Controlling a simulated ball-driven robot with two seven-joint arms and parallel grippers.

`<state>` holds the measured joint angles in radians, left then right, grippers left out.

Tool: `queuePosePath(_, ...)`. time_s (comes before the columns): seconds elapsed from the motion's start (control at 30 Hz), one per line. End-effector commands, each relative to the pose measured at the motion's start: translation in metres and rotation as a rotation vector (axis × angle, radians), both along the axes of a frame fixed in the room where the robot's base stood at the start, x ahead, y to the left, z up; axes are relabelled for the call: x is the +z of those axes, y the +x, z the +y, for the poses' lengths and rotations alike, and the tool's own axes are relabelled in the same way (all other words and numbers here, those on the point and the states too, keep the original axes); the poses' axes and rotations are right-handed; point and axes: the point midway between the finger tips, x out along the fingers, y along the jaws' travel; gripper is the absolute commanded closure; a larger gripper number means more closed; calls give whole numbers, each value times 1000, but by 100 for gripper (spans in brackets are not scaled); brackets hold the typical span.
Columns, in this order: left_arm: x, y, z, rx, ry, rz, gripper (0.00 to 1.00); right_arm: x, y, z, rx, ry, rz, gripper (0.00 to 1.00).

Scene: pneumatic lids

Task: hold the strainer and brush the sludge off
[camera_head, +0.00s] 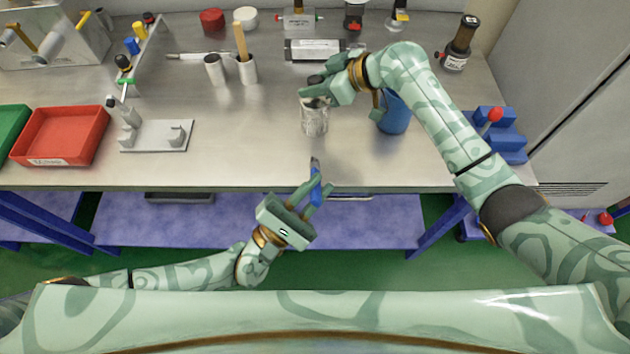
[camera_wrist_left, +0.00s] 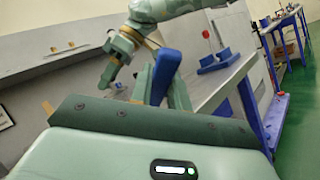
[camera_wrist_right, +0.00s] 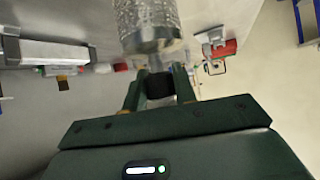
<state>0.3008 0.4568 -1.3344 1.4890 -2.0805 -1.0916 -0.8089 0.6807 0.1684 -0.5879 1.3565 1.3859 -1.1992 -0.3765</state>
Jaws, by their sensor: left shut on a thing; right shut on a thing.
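The strainer (camera_head: 314,118) is a silvery mesh cylinder with grey-brown patches, perhaps sludge. My right gripper (camera_head: 320,88) is shut on its dark end and holds it above the bench, below the fingers in the head view. In the right wrist view the strainer (camera_wrist_right: 148,18) extends beyond the fingers, with a dark piece (camera_wrist_right: 159,84) between them. My left gripper (camera_head: 318,194) is shut on a blue-handled brush (camera_head: 316,186) in front of the bench edge. The brush's dark tip points toward the strainer, apart from it. The blue handle (camera_wrist_left: 165,72) also shows in the left wrist view.
A blue cup (camera_head: 395,115) stands right of the strainer, partly behind my right arm. Two light cylinders (camera_head: 246,70), one holding a wooden-handled tool, stand behind left. A red tray (camera_head: 60,136) and grey fixture (camera_head: 157,136) lie left. The front middle bench is clear.

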Motion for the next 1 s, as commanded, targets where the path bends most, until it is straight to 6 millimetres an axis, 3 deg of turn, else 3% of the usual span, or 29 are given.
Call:
queuePosePath(0.13, 0, 0, 0, 0, 0, 0, 100, -1, 0, 0, 1, -2, 1, 96)
queuePosePath(0.17, 0, 0, 0, 0, 0, 0, 100, -1, 0, 0, 1, -2, 1, 67)
queuePosePath(0.23, 0, 0, 0, 0, 0, 0, 100, -1, 0, 0, 1, -2, 1, 48)
queuePosePath(0.6, 0, 0, 0, 0, 0, 0, 100, 3, -2, -5, -1, -1, -2, 47)
queuePosePath(1.0, 0, 0, 0, 0, 0, 0, 100, 50, -30, -70, -1, -5, -2, 47)
